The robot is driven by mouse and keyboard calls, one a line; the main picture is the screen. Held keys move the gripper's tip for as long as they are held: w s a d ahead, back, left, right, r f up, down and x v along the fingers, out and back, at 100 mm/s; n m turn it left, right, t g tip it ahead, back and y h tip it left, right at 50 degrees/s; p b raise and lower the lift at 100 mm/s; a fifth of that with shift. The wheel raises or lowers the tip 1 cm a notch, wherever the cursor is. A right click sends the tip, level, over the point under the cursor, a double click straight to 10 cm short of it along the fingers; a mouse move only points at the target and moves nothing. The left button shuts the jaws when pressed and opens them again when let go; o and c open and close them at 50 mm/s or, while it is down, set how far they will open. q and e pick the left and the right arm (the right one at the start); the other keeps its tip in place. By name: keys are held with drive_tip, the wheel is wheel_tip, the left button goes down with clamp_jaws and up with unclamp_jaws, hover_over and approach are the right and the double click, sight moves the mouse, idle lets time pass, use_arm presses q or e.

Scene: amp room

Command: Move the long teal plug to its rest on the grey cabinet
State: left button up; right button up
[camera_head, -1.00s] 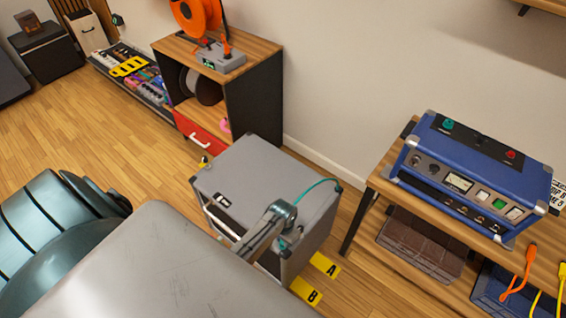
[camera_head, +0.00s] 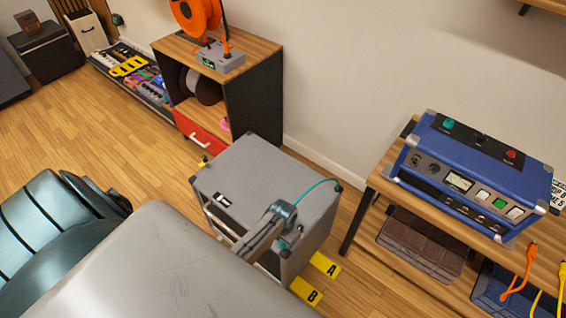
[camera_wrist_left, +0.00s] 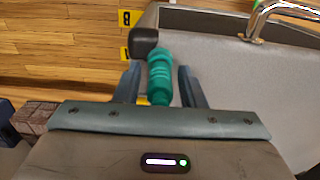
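The grey cabinet (camera_head: 262,180) stands in the middle of the head view; its top also shows in the left wrist view (camera_wrist_left: 240,75). My left gripper (camera_head: 290,242) is at the cabinet's near right side, pointing down. In the left wrist view, the teal plug (camera_wrist_left: 160,78) lies between the fingers of my left gripper (camera_wrist_left: 158,78), with narrow gaps on both sides, so the fingers look open around it. A black piece (camera_wrist_left: 143,42) at the cabinet's edge is close to the plug's far end. My right gripper is out of view.
A wooden bench (camera_head: 375,185) with a blue amplifier (camera_head: 475,175) stands to the right. A wooden shelf unit (camera_head: 255,95) with an orange reel (camera_head: 195,15) stands behind. Yellow floor tags A (camera_head: 328,266) and B (camera_head: 308,292) lie beside the cabinet. A metal handle (camera_wrist_left: 285,12) rises from the cabinet.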

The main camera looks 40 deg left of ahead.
use_arm(q)
drive_tip(key=shift+o, duration=0.5)
drive_tip(key=shift+r, duration=0.1)
wheel_tip(320, 180, up, 11)
drive_tip(key=shift+f+b, duration=0.15)
drive_tip(key=shift+b, duration=0.25)
drive_tip(key=shift+s, duration=0.1)
